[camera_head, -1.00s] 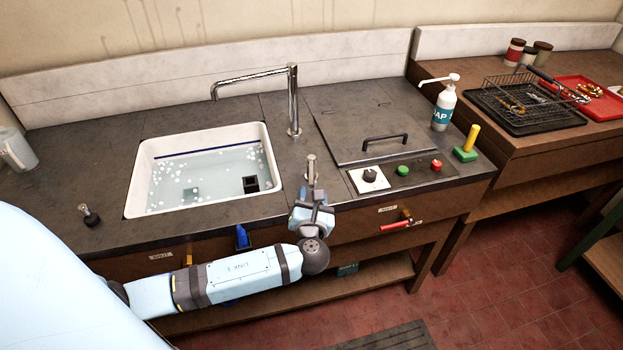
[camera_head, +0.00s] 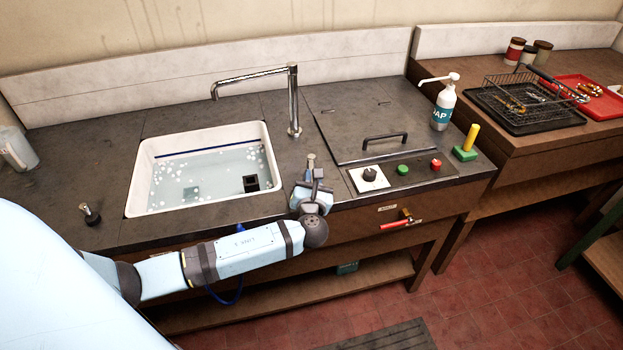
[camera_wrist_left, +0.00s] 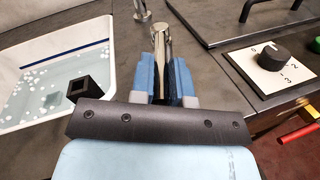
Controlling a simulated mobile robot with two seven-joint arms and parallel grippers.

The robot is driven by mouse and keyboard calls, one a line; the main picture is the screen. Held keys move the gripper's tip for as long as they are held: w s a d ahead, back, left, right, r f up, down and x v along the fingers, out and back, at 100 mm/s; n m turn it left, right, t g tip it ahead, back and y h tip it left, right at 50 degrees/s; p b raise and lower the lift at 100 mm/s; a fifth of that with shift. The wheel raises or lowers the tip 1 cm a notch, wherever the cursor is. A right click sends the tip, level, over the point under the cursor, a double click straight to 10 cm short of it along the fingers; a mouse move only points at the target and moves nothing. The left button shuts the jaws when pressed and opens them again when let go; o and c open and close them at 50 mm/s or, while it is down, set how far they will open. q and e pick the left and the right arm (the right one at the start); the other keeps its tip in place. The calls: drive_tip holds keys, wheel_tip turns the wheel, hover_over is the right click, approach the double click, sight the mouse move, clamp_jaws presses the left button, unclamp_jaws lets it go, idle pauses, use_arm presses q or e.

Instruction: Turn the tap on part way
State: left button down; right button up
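The tap has a tall chrome spout (camera_head: 292,100) bent to the left over the white sink. A short upright metal lever (camera_head: 311,162) stands on the counter in front of the spout, right of the sink. My left gripper (camera_head: 312,184) is at this lever, low over the counter's front edge. In the left wrist view its two blue fingers (camera_wrist_left: 163,70) stand apart, one on each side of the lever (camera_wrist_left: 161,38). Contact with the lever cannot be made out. No water stream shows from the spout. My right gripper is not in view.
The sink (camera_head: 131,185) holds water with white suds and a dark block. Right of the lever are a dial (camera_head: 370,175), green and red buttons, and a lid with a handle (camera_head: 384,138). A soap bottle (camera_head: 443,108) stands farther right. A red-handled tool is at the drawer front.

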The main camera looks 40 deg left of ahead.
use_arm(q)
drive_tip(key=shift+d, duration=0.1)
drive_tip(key=shift+w+d+r+n+g+y+p, duration=0.1)
drive_tip(key=shift+w+d+n+g+y+p, duration=0.1)
drive_tip(key=shift+n+g+y+p, duration=0.25)
drive_tip(key=shift+w+d+r+n+g+y+p, duration=0.15)
drive_tip(key=shift+d+n+g+y+p, duration=0.15)
drive_tip(key=shift+y, duration=0.25)
drive_tip(key=shift+w+d+f+n+g+y+p, duration=0.1)
drive_tip(key=shift+w+d+n+g+y+p, duration=0.15)
drive_tip(key=shift+n+g+y, duration=0.25)
drive_tip(key=shift+w+d+n+g+y+p, duration=0.1)
drive_tip(key=shift+w+n+g+y+p, duration=0.2)
drive_tip(key=shift+g+y, duration=0.25)
drive_tip(key=shift+w+d+f+n+g+y, duration=0.1)
drive_tip(key=shift+w+d+n+g+y, duration=0.1)
drive_tip(key=shift+n+g+y, duration=0.25)
drive_tip(key=shift+w+d+n+g+y, duration=0.1)
drive_tip(key=shift+w+n+g+y, duration=0.1)
drive_tip(key=shift+n+g, duration=0.35)
drive_tip(key=shift+a, duration=0.1)
drive_tip(key=c, duration=1.1)
unclamp_jaws()
drive_tip(key=shift+s, duration=0.1)
